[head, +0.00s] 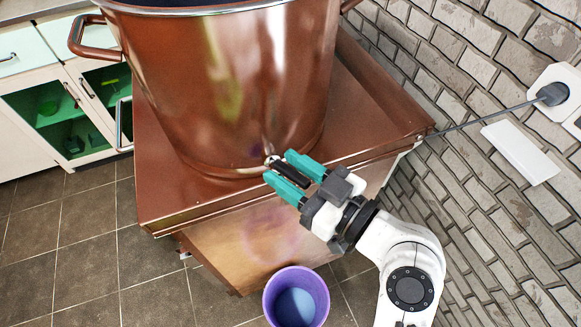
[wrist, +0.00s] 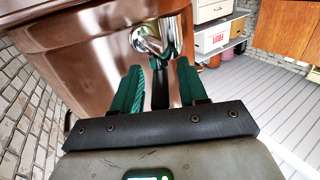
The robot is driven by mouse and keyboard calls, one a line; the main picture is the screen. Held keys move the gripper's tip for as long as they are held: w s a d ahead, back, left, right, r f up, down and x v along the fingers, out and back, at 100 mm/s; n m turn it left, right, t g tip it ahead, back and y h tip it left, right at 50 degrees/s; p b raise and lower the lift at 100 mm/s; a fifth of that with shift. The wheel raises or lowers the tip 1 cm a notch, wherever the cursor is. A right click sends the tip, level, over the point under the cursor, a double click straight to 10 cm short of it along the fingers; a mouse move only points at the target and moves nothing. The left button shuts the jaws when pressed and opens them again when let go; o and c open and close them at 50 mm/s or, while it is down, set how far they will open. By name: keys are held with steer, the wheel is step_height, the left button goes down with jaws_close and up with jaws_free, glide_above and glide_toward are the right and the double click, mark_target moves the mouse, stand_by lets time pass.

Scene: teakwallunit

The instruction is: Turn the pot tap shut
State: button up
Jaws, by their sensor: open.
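The large copper pot (head: 225,75) stands on a brown cabinet top (head: 160,200). Its metal tap (wrist: 148,38) sticks out low on the pot wall; in the head view only a small bit of the tap (head: 271,160) shows beyond my fingertips. A black lever (wrist: 160,88) extends from the tap toward me, between my fingers; it also shows in the head view (head: 293,178). My gripper (head: 286,167) is open, its two teal fingers on either side of the lever. In the wrist view my gripper (wrist: 159,70) shows gaps beside the lever; contact is not clear.
A purple bucket (head: 323,298) stands on the tiled floor below my gripper, with something pale blue inside. A brick wall (head: 500,210) with a plugged-in cable (head: 485,116) rises at the right. White cabinets (head: 50,70) stand at the left. The tiled floor front left is clear.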

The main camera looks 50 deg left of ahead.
jaws_close()
stand_by(0.3)
steer(key=shift+f+g+b, duration=0.15)
steer(key=shift+g+b, duration=0.15)
steer(key=shift+b, duration=0.25)
steer(key=n+g+b, duration=0.2)
steer(key=b, duration=0.1)
steer(key=shift+w+f+h, duration=0.15)
steer(key=shift+w+h, duration=0.15)
steer(key=n+g+b, duration=0.1)
steer(key=g+h+b, duration=0.1)
steer(key=b, duration=0.1)
steer(key=n+g+b, duration=0.1)
steer(key=g, duration=0.1)
steer(key=shift+w+a+n+h, duration=0.15)
steer(key=shift+w+n+h, duration=0.1)
steer(key=shift+n+h, duration=0.05)
steer(key=n+g+h+b, duration=0.2)
steer(key=g+b, duration=0.1)
steer(key=n+g+h+b, duration=0.2)
steer(key=shift+w+a, duration=0.35)
steer(key=shift+w+a+r+n+g+h+b, duration=0.15)
steer(key=shift+n+g+h+b, duration=0.35)
steer(key=shift+n+g+h, duration=0.5)
steer(key=shift+s+a+r+n+g+h+b, duration=0.1)
steer(key=shift+n+g+h+b, duration=0.5)
steer(key=shift+h, duration=0.7)
steer(key=shift+n+h, duration=0.3)
